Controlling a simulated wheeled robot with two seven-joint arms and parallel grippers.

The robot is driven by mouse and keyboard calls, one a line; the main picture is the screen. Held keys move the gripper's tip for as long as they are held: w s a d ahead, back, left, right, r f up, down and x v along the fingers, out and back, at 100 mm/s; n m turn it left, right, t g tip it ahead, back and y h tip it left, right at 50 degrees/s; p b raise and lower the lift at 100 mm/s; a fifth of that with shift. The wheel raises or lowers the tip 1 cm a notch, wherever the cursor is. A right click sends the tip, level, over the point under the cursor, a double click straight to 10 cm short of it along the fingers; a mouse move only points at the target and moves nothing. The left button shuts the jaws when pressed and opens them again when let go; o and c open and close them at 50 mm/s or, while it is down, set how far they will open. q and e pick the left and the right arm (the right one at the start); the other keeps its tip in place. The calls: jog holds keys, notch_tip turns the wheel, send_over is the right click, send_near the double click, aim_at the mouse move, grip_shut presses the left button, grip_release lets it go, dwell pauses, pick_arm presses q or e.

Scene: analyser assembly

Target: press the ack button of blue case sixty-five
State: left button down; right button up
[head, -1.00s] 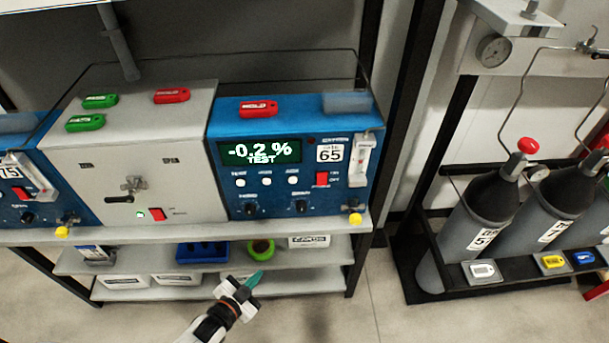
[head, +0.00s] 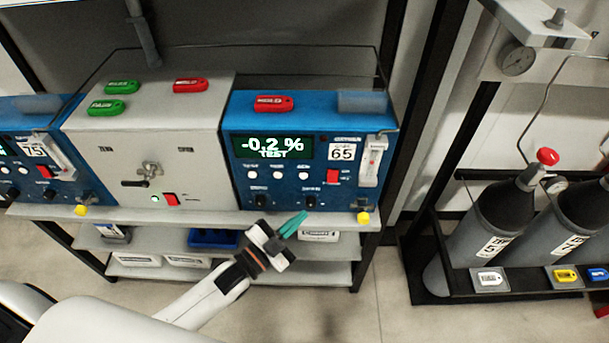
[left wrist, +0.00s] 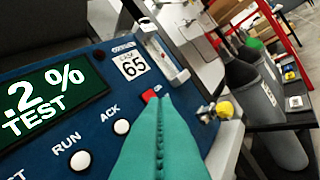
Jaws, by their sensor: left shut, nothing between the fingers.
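The blue case sixty-five (head: 233,115) stands on the shelf; its screen reads "-0.2 % TEST". Its ack button (head: 303,175) is the rightmost of three white round buttons in the head view. In the left wrist view the ack button (left wrist: 121,126) shows left of the fingers, under the label ACK, with the run button (left wrist: 80,160) further left. My left gripper (head: 293,223) is shut and empty, its teal fingers just below the case's lower front edge in the head view. Its fingers (left wrist: 158,105) cover part of the panel in the wrist view. My right gripper is not in view.
A red switch (head: 333,176) and a flow tube (head: 372,160) are right of the buttons, with a yellow knob (head: 363,218) below. A grey unit (head: 110,150) adjoins on the left. Gas cylinders (head: 485,235) stand at the right. The floor between is clear.

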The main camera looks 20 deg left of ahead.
pick_arm(q)
jog(key=shift+w, duration=0.1)
jog(key=b, duration=0.4)
send_near(304, 176)
jog(key=w+d+r, duration=0.1)
jog(key=w+d, duration=0.3)
jog(key=shift+w+d, duration=0.15)
jog(key=shift+d, duration=0.1)
jog(key=shift+w+r, duration=0.1)
dwell(1.4)
jog(key=shift+w+a, duration=0.1)
jog(key=shift+w, duration=0.25)
jog(key=shift+w+a, duration=0.1)
jog(key=shift+w, duration=0.25)
dwell(0.6)
dwell(0.3)
jog(key=shift+s+d+p, duration=0.25)
jog(key=shift+s+p, duration=0.1)
jog(key=shift+s, duration=0.45)
